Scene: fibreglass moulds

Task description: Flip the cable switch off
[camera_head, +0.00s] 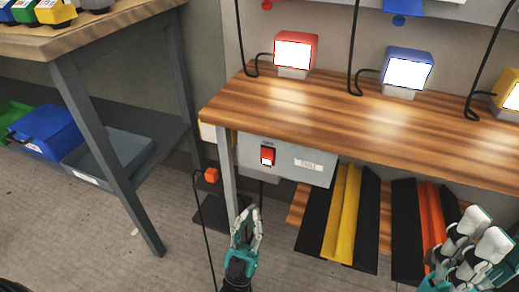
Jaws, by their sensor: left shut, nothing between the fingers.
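A small orange-red block (211,175) sits on a dark cable (203,228) that runs down to the floor, left of the table leg; it looks like an inline switch, but its position is too small to tell. A red rocker switch (267,155) is on a grey box (305,160) under the tabletop. My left gripper (247,215) is shut and empty, low in front of the table, below the rocker switch and right of the orange-red block, touching neither. My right gripper (478,232) is at the lower right; its fingers overlap, so its opening is unclear.
A red lamp (295,50), a blue lamp (406,72) and a yellow lamp (509,93) glow on the wooden table (330,105). Yellow (343,215) and orange (434,215) moulds lie below it. A workbench (95,40) stands left; floor between is open.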

